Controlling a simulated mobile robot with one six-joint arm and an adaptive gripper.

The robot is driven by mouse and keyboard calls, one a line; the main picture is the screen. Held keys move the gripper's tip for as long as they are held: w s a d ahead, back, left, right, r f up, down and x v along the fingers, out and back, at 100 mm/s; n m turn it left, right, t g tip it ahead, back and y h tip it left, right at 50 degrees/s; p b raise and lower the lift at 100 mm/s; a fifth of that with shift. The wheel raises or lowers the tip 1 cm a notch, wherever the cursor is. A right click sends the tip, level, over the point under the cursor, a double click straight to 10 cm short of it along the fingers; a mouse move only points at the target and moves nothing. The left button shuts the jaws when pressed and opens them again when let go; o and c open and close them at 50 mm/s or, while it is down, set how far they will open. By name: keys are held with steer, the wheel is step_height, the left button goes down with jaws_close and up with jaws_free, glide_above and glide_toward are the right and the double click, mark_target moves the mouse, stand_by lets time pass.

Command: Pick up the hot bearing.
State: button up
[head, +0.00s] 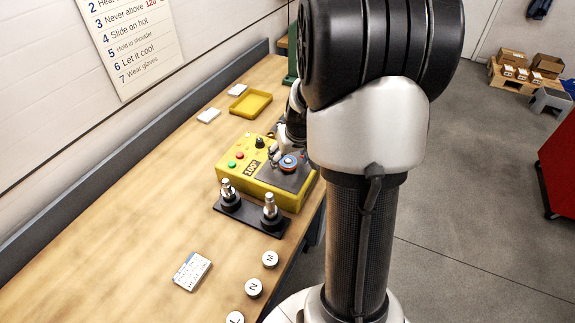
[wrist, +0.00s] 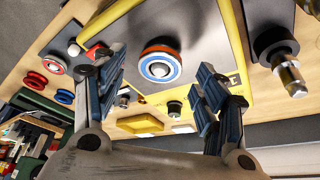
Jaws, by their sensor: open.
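The hot bearing (wrist: 160,66) is a ring with an orange-red rim and a blue and white face. It sits on the dark plate of the yellow heater (wrist: 235,40). In the head view the bearing (head: 289,161) shows on the plate of the heater (head: 262,189), beside my arm. My gripper (wrist: 161,88) is open and empty. In the wrist view its two fingers stand left and right of the bearing, apart from it.
Two upright shafts on a black base (head: 248,216) stand in front of the heater. A yellow tray (head: 250,104) lies behind it. A printed card (head: 192,270) and round lettered caps (head: 253,288) lie on the bench's near part. Red rings (wrist: 35,78) show left in the wrist view.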

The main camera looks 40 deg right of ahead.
steer(key=shift+w+d+f, duration=0.1)
steer(key=shift+w+f, duration=0.1)
steer(key=shift+f, duration=0.45)
steer(key=shift+c, duration=0.4)
steer(key=c, duration=1.1)
steer(key=shift+r, duration=0.1)
